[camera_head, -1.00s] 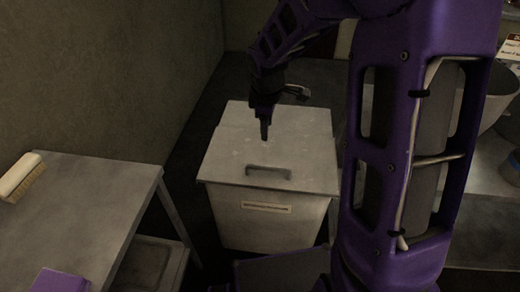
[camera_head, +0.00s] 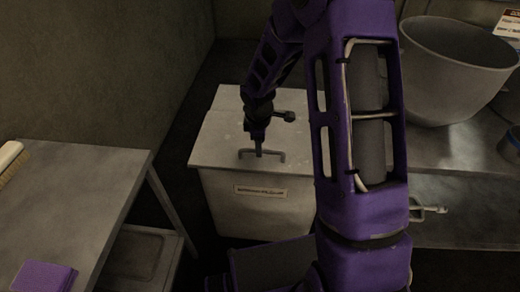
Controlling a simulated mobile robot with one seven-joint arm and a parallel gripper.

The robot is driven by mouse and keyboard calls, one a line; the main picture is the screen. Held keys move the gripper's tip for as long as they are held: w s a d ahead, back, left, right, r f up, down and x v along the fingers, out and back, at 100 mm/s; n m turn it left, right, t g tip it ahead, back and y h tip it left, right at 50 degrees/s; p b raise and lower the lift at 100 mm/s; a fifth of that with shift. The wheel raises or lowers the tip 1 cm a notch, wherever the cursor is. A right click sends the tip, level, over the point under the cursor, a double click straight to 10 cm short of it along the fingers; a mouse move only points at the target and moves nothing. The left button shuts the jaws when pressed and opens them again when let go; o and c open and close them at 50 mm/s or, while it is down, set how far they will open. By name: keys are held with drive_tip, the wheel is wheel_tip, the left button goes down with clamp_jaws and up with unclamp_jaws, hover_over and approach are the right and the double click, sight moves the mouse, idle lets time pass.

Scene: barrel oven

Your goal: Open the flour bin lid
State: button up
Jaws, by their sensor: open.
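The flour bin (camera_head: 258,212) is a pale metal box with a label on its front, standing on the floor in the middle of the view. Its flat lid (camera_head: 215,142) is shut. A dark bar handle (camera_head: 274,157) sits near the lid's front edge. My gripper (camera_head: 259,153) points down at the handle, its fingertips at or just above the bar. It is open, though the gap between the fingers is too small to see. Whether the fingers touch the handle I cannot tell. My purple arm hides the lid's right side.
A metal table (camera_head: 75,190) stands at the left with a brush (camera_head: 9,160) and a purple item (camera_head: 45,278). At the right, a large grey bowl (camera_head: 455,75) stands on a metal counter (camera_head: 465,150). A wall rises behind at the left.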

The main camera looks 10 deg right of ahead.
drive_tip(key=shift+w+d+f, duration=0.1)
drive_tip(key=shift+w+f, duration=0.1)
drive_tip(key=shift+f, duration=0.75)
clamp_jaws()
idle(0.8)
